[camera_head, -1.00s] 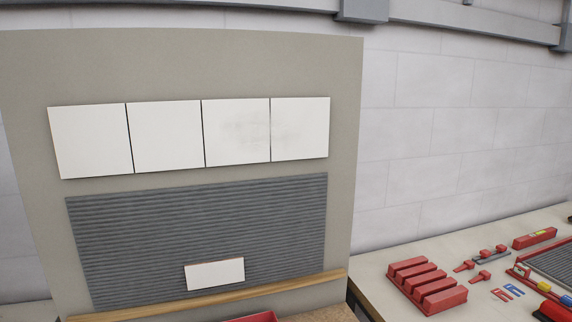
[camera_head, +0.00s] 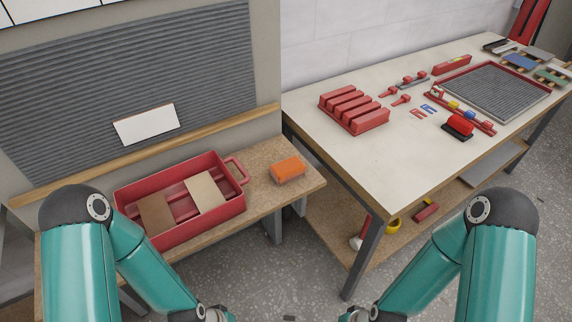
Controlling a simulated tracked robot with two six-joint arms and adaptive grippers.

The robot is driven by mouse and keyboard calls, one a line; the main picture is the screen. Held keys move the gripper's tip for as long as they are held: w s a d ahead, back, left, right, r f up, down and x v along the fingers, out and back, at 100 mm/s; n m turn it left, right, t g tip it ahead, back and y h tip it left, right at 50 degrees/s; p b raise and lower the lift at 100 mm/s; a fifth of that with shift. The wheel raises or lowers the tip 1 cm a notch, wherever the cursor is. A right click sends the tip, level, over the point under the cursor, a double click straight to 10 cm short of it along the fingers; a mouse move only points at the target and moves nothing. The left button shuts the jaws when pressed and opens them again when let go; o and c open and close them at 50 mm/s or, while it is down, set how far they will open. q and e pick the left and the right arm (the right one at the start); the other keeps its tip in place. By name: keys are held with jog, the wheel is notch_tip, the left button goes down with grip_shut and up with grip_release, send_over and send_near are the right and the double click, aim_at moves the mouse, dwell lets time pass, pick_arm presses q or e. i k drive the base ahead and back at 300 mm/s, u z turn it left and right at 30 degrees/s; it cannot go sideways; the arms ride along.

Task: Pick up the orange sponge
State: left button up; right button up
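The orange sponge (camera_head: 288,168) lies on the wooden shelf (camera_head: 262,196), right of the red tub and near the shelf's right end. It looks like a small block with a bright orange top and a paler lower part. Both my arms are in the lower part of the view, apart from the sponge and nearer to me. Their grippers are cut off or hidden at the bottom edge, so their fingers do not show.
A red tub (camera_head: 236,206) with a handle stands left of the sponge, holding two flat pieces. A worktable (camera_head: 385,178) stands to the right, bearing a red rack (camera_head: 352,112), a grey ribbed panel (camera_head: 495,90) and small tools. A gap with floor lies between shelf and table.

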aim_at(284, 172)
jog(key=z, duration=0.15)
jog(key=k, duration=0.5)
jog(key=z, duration=0.6)
jog(key=i, duration=0.8)
jog(key=u, duration=0.15)
